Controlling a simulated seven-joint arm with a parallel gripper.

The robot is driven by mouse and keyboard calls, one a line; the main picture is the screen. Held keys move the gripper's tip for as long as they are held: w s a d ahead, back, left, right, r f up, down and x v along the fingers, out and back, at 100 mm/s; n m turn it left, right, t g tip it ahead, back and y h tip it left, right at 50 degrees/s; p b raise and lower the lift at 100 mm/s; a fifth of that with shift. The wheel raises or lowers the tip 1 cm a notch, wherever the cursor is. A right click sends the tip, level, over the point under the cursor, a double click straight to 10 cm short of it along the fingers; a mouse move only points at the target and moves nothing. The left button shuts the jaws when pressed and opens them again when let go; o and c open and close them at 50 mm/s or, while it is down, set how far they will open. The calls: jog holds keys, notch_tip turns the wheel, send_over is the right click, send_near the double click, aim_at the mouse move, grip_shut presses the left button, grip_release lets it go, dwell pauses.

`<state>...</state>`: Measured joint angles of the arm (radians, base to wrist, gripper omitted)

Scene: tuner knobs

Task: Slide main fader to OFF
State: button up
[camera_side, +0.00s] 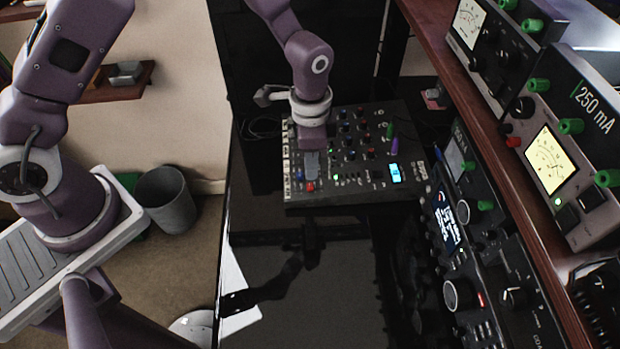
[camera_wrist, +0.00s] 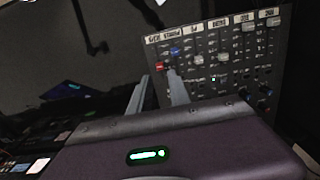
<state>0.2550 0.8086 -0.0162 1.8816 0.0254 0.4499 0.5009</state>
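A dark mixer panel (camera_side: 350,195) with rows of knobs and white labels lies on the black table; the wrist view shows it at the upper right (camera_wrist: 235,75). A blue cap (camera_wrist: 175,50) and a red cap (camera_wrist: 160,66) sit near its labelled edge; I cannot tell which control is the main fader. My gripper (camera_side: 312,168) is over the near-left part of the panel, close to these caps. I cannot tell whether the tips touch the panel.
A rack of instruments with meters and green knobs (camera_side: 540,150) stands to the right. A lit blue display (camera_side: 396,173) is on the panel's right part. A grey bin (camera_side: 165,200) stands on the floor at left.

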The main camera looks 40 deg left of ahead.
aim_at(310, 185)
notch_tip(310, 185, down, 6)
jog(key=shift+f, duration=0.15)
grip_shut()
dwell(1.4)
